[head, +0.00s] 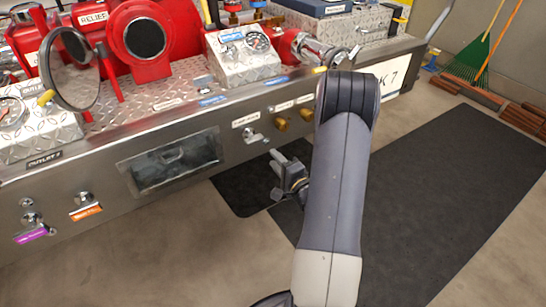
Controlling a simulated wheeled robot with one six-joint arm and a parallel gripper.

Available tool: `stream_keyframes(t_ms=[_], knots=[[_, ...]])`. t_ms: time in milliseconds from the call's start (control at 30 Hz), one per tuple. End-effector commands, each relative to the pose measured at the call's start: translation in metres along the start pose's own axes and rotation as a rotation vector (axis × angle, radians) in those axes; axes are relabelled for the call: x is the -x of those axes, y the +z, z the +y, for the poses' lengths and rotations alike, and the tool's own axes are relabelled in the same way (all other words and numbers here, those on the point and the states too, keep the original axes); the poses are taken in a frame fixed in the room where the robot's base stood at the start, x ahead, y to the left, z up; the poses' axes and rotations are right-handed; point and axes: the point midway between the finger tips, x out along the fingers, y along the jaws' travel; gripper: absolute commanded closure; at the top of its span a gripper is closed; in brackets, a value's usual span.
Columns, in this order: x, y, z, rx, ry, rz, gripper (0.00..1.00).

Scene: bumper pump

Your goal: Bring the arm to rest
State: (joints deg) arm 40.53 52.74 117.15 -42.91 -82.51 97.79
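My arm rises from the bottom of the head view, bends at an elbow near the bumper's top edge, and folds back down. My gripper (277,174) shows to the left of the forearm, over the dark mat and in front of the steel bumper (90,190). Its two fingers look apart, with nothing seen between them. The wrist is partly hidden behind my arm link. The gripper appears clear of the bumper panel, though the exact gap is hard to tell.
The bumper carries red pump fittings (145,40), a round mirror (72,75), gauges, a recessed window (170,162), and small valves (85,200). A dark mat (450,190) covers the floor at right. A green rake (470,55) and bricks (500,100) stand by the wall.

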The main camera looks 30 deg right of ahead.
Motion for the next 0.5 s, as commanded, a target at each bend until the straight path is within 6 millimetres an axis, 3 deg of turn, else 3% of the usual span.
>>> stream_keyframes(t_ms=[300,500], knots=[[-0.003,0.0,0.001,0.001,0.0,0.0,0.67],[-0.028,0.001,0.001,0.003,-0.002,-0.003,0.67]])
